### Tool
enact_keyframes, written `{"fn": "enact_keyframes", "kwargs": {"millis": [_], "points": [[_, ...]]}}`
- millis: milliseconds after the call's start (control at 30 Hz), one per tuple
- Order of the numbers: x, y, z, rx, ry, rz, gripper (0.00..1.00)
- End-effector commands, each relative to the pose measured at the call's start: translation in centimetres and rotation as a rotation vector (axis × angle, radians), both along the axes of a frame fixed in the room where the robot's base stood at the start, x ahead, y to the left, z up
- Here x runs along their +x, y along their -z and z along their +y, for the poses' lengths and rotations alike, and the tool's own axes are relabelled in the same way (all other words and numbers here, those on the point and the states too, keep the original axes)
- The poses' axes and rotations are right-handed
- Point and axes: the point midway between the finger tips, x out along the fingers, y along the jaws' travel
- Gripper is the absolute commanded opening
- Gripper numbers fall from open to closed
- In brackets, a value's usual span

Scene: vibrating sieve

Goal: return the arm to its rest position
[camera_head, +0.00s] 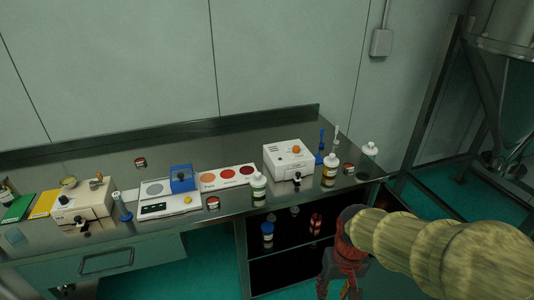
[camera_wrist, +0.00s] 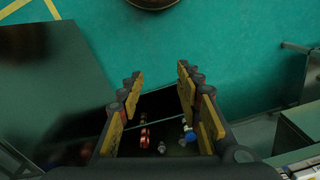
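My gripper (camera_head: 341,285) hangs at the lower right in the head view, in front of the open cabinet under the bench and apart from the bench top. In the wrist view my gripper (camera_wrist: 160,95) has its two yellow-padded fingers spread wide, with nothing between them. Beyond the fingers the floor and the open cabinet show. My arm runs in from the right edge of the head view.
The metal bench (camera_head: 230,205) carries a white machine (camera_head: 289,160), a scale (camera_head: 168,204), a beige device (camera_head: 83,208) and several bottles. The open cabinet (camera_head: 290,262) holds more bottles. A metal frame (camera_head: 440,110) stands right. Green floor (camera_wrist: 225,40) is clear.

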Motion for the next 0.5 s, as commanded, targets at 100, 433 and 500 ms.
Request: {"fn": "enact_keyframes", "kwargs": {"millis": [100,433,500], "points": [[-2.9,-3.5,-0.6,-0.006,-0.001,-0.053,0.35],[-7.3,-11.3,-1.6,-0.013,0.013,-0.306,0.35],[-7.6,-12.9,-1.7,-0.012,0.017,-0.362,0.35]]}}
